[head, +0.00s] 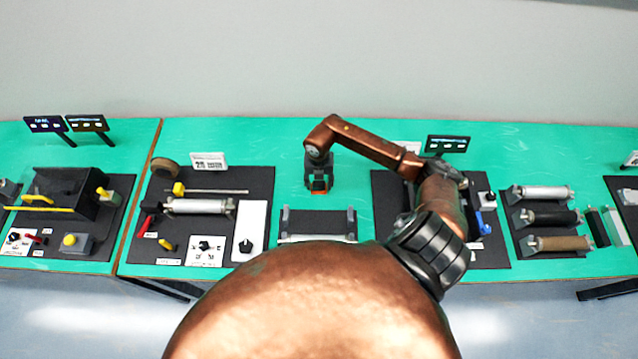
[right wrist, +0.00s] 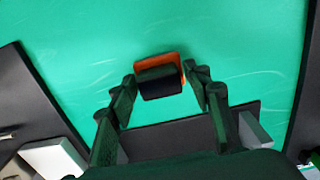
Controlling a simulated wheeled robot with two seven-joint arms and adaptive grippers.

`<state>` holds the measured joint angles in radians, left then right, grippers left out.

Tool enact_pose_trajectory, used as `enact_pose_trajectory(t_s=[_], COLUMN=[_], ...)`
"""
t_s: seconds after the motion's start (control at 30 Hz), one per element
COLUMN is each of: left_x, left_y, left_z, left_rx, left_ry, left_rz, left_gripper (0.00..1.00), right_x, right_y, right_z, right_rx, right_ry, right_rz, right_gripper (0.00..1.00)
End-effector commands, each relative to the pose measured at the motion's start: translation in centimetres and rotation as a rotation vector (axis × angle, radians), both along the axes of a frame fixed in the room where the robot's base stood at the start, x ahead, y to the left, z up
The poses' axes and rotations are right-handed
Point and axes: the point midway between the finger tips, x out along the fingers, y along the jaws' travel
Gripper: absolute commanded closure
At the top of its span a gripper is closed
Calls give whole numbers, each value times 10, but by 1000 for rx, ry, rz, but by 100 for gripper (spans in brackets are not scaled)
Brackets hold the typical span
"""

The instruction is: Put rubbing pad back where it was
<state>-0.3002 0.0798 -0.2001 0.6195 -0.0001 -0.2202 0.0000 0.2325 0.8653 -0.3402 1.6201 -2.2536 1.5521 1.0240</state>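The rubbing pad (right wrist: 172,60), an orange plate with a black block on it, lies on the green table in the right wrist view. In the head view its orange edge (head: 319,186) shows just below my right gripper (head: 318,172). In the right wrist view my right gripper (right wrist: 162,76) is open, with one finger on each side of the pad and visible gaps between. I cannot tell how far above the table the fingertips are. My left gripper is not in view.
A dark stand with a grey bar (head: 318,222) is in front of the pad. Dark mats with rollers, such as the brown roller (head: 562,243), stand to the right. A mat with a white panel (head: 251,225) is to the left. The table behind the pad is clear.

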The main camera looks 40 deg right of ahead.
Motion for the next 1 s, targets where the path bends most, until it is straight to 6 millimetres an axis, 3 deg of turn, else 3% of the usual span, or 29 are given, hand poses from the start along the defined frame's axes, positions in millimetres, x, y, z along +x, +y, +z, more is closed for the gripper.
enact_pose_trajectory(t_s=[0.3,0.47,1.0], left_x=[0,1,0], left_y=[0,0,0], left_z=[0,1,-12], left_rx=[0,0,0], left_ry=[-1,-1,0], left_rz=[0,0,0], left_gripper=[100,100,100], right_x=[0,1,1], right_y=[0,0,0], right_z=[0,11,110], right_rx=[0,0,-1], right_ry=[0,-4,-2], right_rz=[0,1,0], right_gripper=[49,49,49])
